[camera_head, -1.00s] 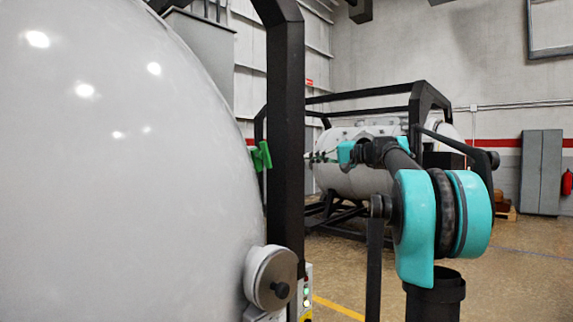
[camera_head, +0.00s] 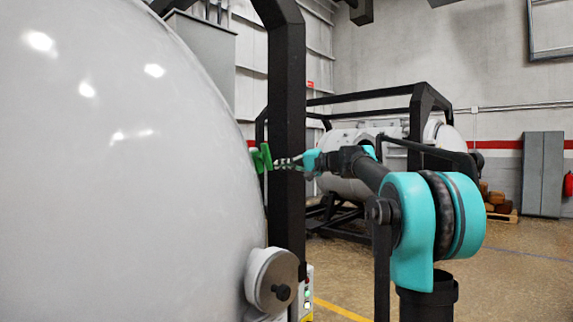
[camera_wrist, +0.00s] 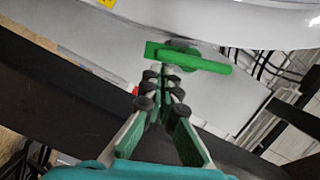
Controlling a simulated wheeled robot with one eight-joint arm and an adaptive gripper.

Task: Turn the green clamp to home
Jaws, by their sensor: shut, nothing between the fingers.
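The green clamp (camera_head: 262,158) sits on the right edge of the big grey furnace shell (camera_head: 120,170) in the head view. In the wrist view the clamp (camera_wrist: 187,57) is a green bar lying almost crosswise, tilted slightly down to the right, on a grey surface. My gripper (camera_head: 280,163) reaches left past the dark frame post to the clamp. In the wrist view my gripper (camera_wrist: 165,72) is shut and empty, with its tips just below the bar's middle. The tips look very close to the clamp; I cannot tell whether they touch it.
A dark frame post (camera_head: 287,120) stands right beside the clamp and my gripper. A round port with a dark knob (camera_head: 272,281) is lower on the shell. A second furnace (camera_head: 350,180) stands behind. Cables (camera_wrist: 265,65) show at right in the wrist view.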

